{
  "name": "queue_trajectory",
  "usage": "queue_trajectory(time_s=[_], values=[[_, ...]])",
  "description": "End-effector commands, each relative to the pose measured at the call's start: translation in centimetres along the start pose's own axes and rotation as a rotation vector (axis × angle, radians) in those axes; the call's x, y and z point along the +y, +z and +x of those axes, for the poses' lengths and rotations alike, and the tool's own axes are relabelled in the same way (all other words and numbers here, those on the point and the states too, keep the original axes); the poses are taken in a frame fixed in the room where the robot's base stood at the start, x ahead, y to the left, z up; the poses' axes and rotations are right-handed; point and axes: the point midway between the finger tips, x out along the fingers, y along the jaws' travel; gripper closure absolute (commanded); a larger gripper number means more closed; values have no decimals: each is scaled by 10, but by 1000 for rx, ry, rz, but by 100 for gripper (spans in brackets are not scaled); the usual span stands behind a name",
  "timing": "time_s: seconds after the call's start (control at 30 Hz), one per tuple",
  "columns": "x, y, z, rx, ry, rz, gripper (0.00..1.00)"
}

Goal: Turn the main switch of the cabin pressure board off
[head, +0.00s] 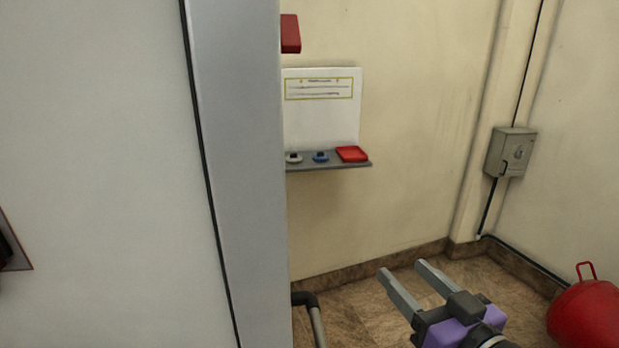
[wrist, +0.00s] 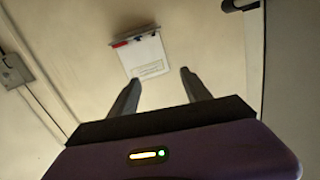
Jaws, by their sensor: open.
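I cannot identify a cabin pressure board or its main switch for certain in either view. A grey wall box (head: 511,153) with a small round detail and a lever-like part on its front is fixed near the corner at the right. A similar box shows at the left edge of the wrist view (wrist: 12,70). My gripper (head: 403,270) is open and empty, low at the right in the head view and well apart from the wall. In the wrist view its two fingers (wrist: 160,77) point toward a white panel (wrist: 146,57).
A large pale panel (head: 90,150) with a grey edge fills the left and hides what is behind. A white notice (head: 320,115) stands above a grey shelf (head: 325,167) with small items and a red tray (head: 351,154). A dark rail (head: 304,298) and red round object (head: 588,316) stand low.

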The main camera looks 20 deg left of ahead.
Motion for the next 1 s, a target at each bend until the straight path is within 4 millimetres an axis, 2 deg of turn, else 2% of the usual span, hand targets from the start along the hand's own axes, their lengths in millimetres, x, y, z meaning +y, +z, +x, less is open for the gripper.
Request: queue_trajectory(time_s=[0.03, 0.2, 0.47, 0.6, 0.77, 1.0], values=[[-4, -25, 10, 5, -41, -42, 44], [-27, -90, 29, -10, -179, -181, 44], [-70, -185, 32, -54, -368, -441, 44], [-95, -230, 22, -93, -455, -600, 44], [-122, -278, 0, -147, -540, -796, 44], [-159, -338, -46, -255, -630, -1098, 44]])
